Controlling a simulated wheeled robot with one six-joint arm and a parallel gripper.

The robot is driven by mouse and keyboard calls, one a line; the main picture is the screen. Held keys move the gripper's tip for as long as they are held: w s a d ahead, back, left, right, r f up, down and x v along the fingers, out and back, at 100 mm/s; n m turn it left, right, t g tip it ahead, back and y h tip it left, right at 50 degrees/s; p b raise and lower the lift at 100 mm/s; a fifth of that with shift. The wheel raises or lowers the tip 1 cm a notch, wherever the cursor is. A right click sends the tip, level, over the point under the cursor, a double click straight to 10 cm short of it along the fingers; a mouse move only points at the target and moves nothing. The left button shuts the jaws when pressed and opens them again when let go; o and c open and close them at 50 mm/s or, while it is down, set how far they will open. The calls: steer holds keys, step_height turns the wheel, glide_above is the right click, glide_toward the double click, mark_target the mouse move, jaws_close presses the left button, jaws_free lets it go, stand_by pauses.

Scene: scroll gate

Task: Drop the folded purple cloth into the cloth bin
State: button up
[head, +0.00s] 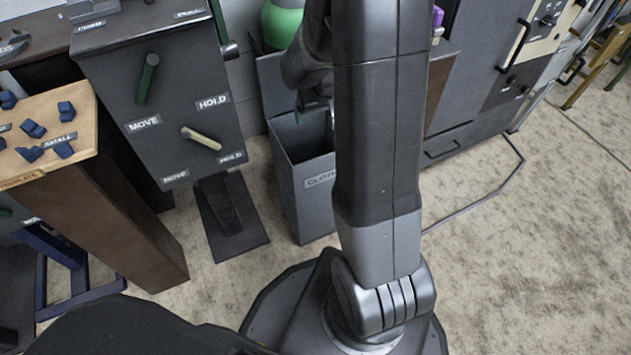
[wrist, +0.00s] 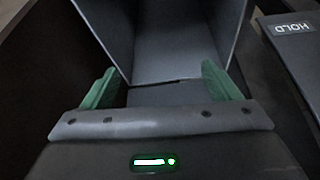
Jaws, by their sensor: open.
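The grey cloth bin (head: 309,205) stands on the floor left of my arm in the head view, its label partly covered by the arm. Its grey walls also fill the upper middle of the wrist view (wrist: 170,45). My gripper (wrist: 160,82) has its two green fingers spread wide, with nothing between them, pointing toward the bin. In the head view the gripper is mostly hidden behind my arm. A small purple thing (head: 438,17) shows just right of my arm; I cannot tell whether it is the folded cloth. No cloth shows in the visible part of the bin.
A dark panel (head: 160,105) with MOVE and HOLD levers stands left of the bin. A wooden-topped stand (head: 70,125) with blue pieces is at the far left. Dark cabinets (head: 480,70) stand at the right. The carpet (head: 530,250) at right is clear.

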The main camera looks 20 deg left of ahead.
steer(key=p+v, duration=0.5)
steer(key=v, duration=0.9)
steer(key=shift+f, duration=0.15)
steer(key=b+x, duration=0.5)
steer(key=x, duration=0.9)
steer(key=shift+r+p, duration=1.75)
steer(key=shift+r, duration=0.6)
